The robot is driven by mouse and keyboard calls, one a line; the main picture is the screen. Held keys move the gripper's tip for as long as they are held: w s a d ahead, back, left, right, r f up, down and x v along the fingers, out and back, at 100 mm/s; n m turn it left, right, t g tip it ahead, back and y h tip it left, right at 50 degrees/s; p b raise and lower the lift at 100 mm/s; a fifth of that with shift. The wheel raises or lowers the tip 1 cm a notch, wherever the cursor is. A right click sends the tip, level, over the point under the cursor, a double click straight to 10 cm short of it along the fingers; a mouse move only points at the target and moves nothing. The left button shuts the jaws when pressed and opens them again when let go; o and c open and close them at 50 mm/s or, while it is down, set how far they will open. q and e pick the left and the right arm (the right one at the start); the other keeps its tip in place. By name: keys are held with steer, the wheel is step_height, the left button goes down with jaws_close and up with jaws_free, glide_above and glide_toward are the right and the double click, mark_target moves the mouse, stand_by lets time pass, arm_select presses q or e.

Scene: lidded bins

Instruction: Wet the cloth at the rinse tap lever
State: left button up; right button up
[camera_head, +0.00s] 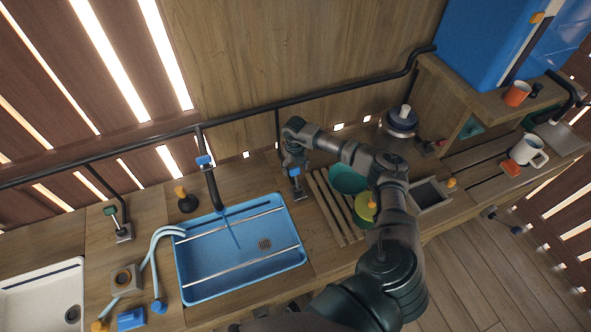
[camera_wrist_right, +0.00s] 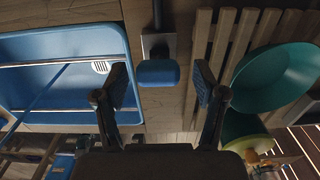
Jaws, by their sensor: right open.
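My right gripper (camera_head: 293,166) is open just right of the blue sink (camera_head: 190,270), over a small post with a blue knob, which looks like a lever. In the right wrist view the blue knob (camera_wrist_right: 158,73) sits between the two open fingers (camera_wrist_right: 161,84), with a gap on each side. A black tap (camera_head: 211,187) with a blue top bends over the sink's back edge. A thin blue streak runs below it into the basin; I cannot tell if it is water. I cannot make out a cloth. My left gripper is not in view.
A slatted rack (camera_head: 330,207) with a teal bowl (camera_head: 347,178) and a green pot (camera_head: 363,212) stands close right of the gripper. A black pipe (camera_head: 250,113) runs along the wall. A white sink (camera_head: 40,297) is at the left.

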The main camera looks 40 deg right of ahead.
step_height(320, 180, up, 11)
steer(key=shift+f, duration=0.2)
stand_by(0.6)
